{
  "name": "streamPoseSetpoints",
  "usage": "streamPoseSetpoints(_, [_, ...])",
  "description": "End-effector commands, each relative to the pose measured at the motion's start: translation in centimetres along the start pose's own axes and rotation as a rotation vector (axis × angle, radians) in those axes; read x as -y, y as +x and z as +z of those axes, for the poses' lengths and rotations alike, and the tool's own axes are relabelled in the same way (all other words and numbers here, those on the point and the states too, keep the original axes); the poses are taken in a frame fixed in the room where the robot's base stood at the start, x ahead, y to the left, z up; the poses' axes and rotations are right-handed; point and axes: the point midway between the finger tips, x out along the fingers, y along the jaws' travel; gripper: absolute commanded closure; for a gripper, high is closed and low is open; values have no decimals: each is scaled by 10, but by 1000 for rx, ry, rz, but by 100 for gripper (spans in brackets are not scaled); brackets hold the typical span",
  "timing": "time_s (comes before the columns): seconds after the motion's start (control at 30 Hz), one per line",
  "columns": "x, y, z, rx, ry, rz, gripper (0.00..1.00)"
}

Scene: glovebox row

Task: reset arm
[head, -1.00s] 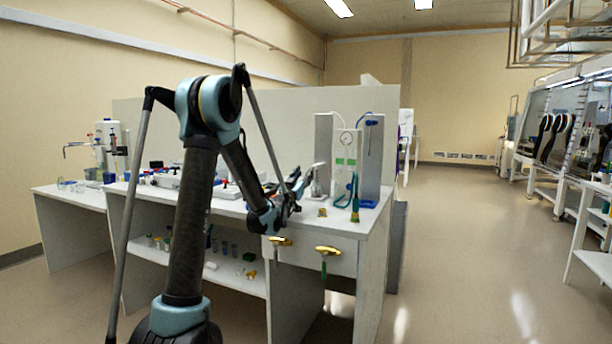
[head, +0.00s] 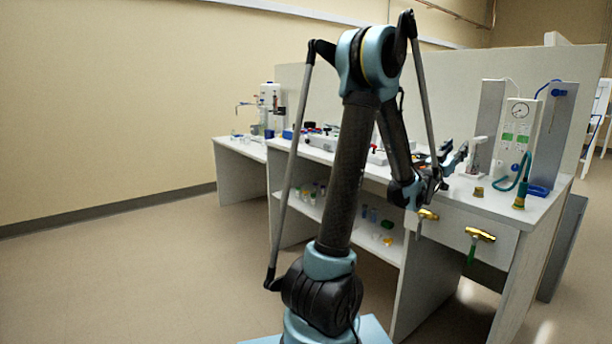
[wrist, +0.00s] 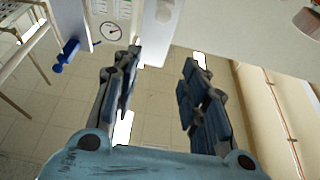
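My arm rises in the middle of the head view, its upper link upright and its forearm folded down to the right. My gripper (head: 462,152) is at the forearm's end, in front of the bench from this viewpoint. In the wrist view its two dark fingers (wrist: 160,72) stand apart with a clear gap between them. The gripper is open and nothing shows between the fingers. Whether it touches the bench cannot be told, but no contact shows.
A white bench (head: 548,205) with a shelf stands behind my arm. It carries a gauge panel (head: 514,135), a green-and-brass hose fitting (head: 521,190) and small items. Brass handles with a green part (head: 480,234) stick out at its front. Floor (head: 120,270) at left is clear.

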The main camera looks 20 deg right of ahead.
Motion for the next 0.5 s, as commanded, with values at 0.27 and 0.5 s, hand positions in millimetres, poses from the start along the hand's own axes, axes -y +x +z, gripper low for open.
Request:
streamPoseSetpoints(0.27, [41,-15,-5,70,18,-82,60])
streamPoseSetpoints(0.5, [128,-65,-14,242,45,-270,60])
